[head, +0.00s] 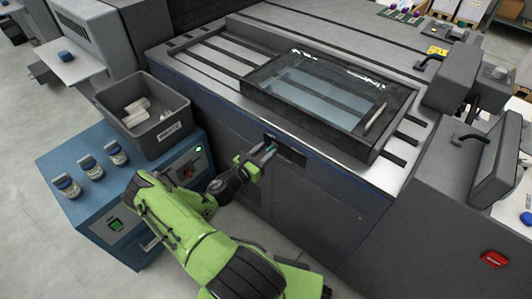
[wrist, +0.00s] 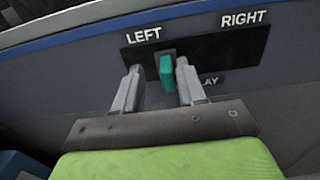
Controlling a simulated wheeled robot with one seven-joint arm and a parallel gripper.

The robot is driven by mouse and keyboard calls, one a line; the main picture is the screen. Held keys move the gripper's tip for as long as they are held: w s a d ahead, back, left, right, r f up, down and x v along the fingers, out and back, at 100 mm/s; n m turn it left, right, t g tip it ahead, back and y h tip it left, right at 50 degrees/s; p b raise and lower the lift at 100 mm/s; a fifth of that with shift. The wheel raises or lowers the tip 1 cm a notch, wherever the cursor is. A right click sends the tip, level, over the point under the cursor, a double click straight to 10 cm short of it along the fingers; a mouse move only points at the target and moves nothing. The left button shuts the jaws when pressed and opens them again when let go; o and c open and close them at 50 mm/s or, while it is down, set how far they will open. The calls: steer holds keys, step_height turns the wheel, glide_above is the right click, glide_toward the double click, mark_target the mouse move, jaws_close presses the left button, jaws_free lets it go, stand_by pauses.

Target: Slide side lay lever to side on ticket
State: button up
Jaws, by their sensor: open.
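The side lay lever is a small teal block (wrist: 167,72) on a dark panel (wrist: 212,42) marked LEFT and RIGHT. It stands under the LEFT end, and part of the word below is hidden by a finger. My gripper (wrist: 158,84) is open, with one finger on each side of the lever. A narrow gap shows on the left; I cannot tell if the right finger touches it. In the head view my gripper (head: 264,155) is at the panel (head: 288,151) on the press front. I cannot make out a ticket that names a side.
A grey waste bin (head: 111,122) and several blue-lidded jars (head: 91,166) stand on a blue cabinet (head: 52,200) to the left. The press top (head: 400,170) with a framed glass cover (head: 372,148) is above the panel. Open floor lies at the lower left.

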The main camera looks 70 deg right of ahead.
steer(key=shift+s+a, duration=0.1)
steer(key=p+v, duration=0.2)
steer(key=v, duration=1.3)
steer(key=shift+a+p, duration=0.3)
steer(key=shift+w, duration=0.25)
